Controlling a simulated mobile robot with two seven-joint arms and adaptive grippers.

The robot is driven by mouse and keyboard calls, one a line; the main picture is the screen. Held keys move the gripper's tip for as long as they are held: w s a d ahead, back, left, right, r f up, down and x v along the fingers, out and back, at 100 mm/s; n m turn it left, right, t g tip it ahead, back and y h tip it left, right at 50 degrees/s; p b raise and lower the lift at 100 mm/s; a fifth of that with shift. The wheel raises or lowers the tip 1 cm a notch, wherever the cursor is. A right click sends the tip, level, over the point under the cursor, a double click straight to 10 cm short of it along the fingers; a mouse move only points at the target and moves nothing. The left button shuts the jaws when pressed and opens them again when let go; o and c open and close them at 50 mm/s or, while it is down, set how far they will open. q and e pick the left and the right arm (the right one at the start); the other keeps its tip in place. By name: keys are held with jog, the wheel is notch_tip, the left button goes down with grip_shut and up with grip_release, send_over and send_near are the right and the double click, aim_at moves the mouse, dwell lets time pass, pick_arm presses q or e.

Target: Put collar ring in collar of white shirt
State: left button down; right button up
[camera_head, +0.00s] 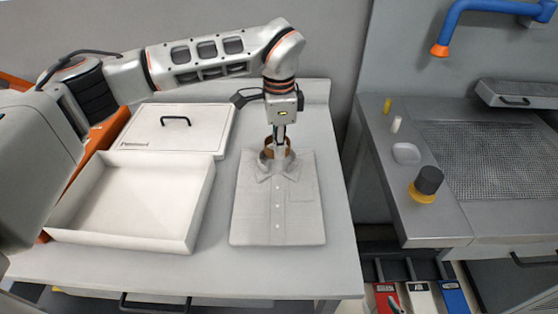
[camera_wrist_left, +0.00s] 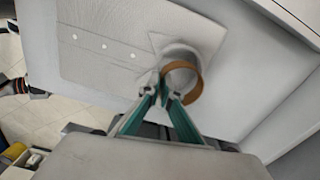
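The folded white shirt (camera_head: 277,215) lies flat on the table with its collar at the far end. The brown collar ring (camera_head: 268,146) stands at the collar opening; in the left wrist view the ring (camera_wrist_left: 197,86) shows as an open band beside the collar (camera_wrist_left: 190,40). My left gripper (camera_head: 279,140) points down over the collar. In the left wrist view its fingertips (camera_wrist_left: 160,90) are close together, with the near side of the ring between them. How deep the ring sits in the collar is hard to tell. My right gripper is not in view.
An open, empty white box (camera_head: 130,240) stands left of the shirt, with its handled lid (camera_head: 190,130) behind it. A side counter (camera_head: 410,200) at the right holds a black and yellow knob-like object (camera_head: 428,182) and small items. Bare table (camera_head: 325,170) lies right of the shirt.

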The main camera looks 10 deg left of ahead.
aim_at(279, 171)
pick_arm(q)
jog(key=shift+f, duration=2.3)
jog(key=c, duration=2.3)
grip_release()
jog(key=shift+f, duration=0.1)
notch_tip(279, 171, up, 12)
jog(key=shift+r+b, duration=0.15)
jog(key=shift+b, duration=0.15)
